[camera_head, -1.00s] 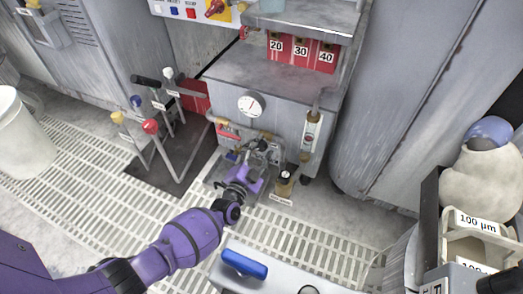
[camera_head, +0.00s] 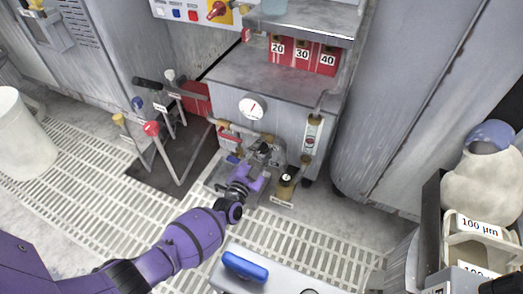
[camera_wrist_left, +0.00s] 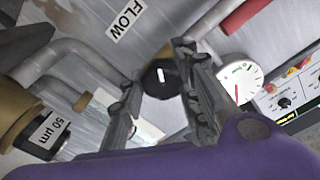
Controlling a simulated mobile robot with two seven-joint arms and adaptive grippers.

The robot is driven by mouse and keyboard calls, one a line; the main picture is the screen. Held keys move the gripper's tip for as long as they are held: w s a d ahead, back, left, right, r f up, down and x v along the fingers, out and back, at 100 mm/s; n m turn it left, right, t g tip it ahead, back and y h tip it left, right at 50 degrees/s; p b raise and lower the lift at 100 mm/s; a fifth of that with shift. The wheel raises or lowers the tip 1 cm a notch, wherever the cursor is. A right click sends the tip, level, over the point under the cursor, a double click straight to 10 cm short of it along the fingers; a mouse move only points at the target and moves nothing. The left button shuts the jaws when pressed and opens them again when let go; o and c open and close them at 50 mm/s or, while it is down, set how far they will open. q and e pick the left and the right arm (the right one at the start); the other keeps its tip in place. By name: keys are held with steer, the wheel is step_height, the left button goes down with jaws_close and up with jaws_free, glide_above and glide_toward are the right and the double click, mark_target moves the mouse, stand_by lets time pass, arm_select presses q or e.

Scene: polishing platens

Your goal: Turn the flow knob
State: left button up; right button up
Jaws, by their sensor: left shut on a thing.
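The flow knob (camera_wrist_left: 160,77) is a round black knob with a white pointer mark, under a panel label reading FLOW (camera_wrist_left: 126,20) in the left wrist view. My left gripper (camera_wrist_left: 158,98) has one finger on each side of the knob and is shut on it. In the head view my left gripper (camera_head: 262,158) reaches the low front of the grey cabinet (camera_head: 275,95). There its fingers hide the knob. My right gripper is not clearly in view.
A round gauge (camera_head: 252,107) and pipes sit close to the gripper. A brass valve (camera_head: 286,181) stands just right of it. Levers with coloured knobs (camera_head: 151,129) stand to the left. A blue handle (camera_head: 245,266) lies in front. Grating floor is open at left.

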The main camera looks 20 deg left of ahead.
arm_select(q)
steer(key=shift+s+d+f+n, duration=0.1)
steer(key=shift+d+n, duration=0.15)
steer(key=shift+n, duration=0.25)
steer(key=o, duration=1.1)
steer(key=shift+d, duration=0.1)
steer(key=shift+s, duration=0.1)
steer(key=s, duration=1.1)
steer(key=shift+s+a, duration=0.3)
steer(key=shift+s, duration=0.05)
